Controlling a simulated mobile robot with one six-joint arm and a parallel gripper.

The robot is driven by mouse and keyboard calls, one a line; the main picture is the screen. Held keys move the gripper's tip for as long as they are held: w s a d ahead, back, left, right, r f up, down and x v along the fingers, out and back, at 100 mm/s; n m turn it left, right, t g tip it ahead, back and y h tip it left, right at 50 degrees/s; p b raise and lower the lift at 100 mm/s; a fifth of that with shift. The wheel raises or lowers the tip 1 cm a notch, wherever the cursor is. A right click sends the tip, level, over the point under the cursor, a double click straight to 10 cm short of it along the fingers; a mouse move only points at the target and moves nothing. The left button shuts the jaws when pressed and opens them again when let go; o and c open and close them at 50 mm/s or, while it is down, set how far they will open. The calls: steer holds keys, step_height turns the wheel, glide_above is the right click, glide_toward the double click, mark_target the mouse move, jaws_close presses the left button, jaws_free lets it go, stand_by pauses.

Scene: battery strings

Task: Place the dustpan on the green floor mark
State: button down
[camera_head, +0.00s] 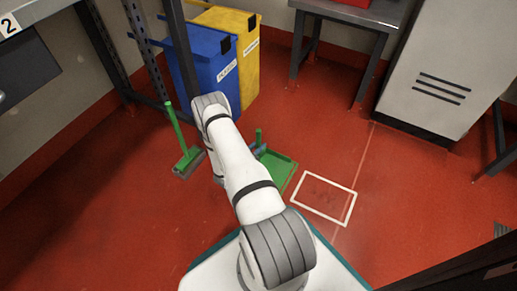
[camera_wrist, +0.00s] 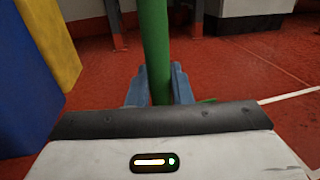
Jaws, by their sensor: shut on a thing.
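The green dustpan (camera_head: 279,168) is in the head view, just right of my arm, low over or on the red floor; I cannot tell if it touches. Its upright green handle (camera_wrist: 154,45) runs between my gripper's blue-grey fingers in the wrist view. My gripper (camera_wrist: 159,88) is shut on this handle. In the head view my arm hides most of my gripper and part of the pan. A thin green line (camera_head: 290,184) shows on the floor along the pan's right edge; it may be part of the green floor mark, the rest being hidden.
A white-outlined rectangle (camera_head: 325,198) lies empty on the floor to the right. A green-handled broom (camera_head: 187,161) stands left of my arm. Blue (camera_head: 208,65) and yellow (camera_head: 246,55) bins stand behind, with a grey cabinet (camera_head: 447,70) at right. Floor at the right front is clear.

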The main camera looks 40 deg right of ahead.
steer(key=shift+r, duration=0.1)
steer(key=shift+f, duration=0.2)
steer(key=c, duration=1.3)
jaws_free()
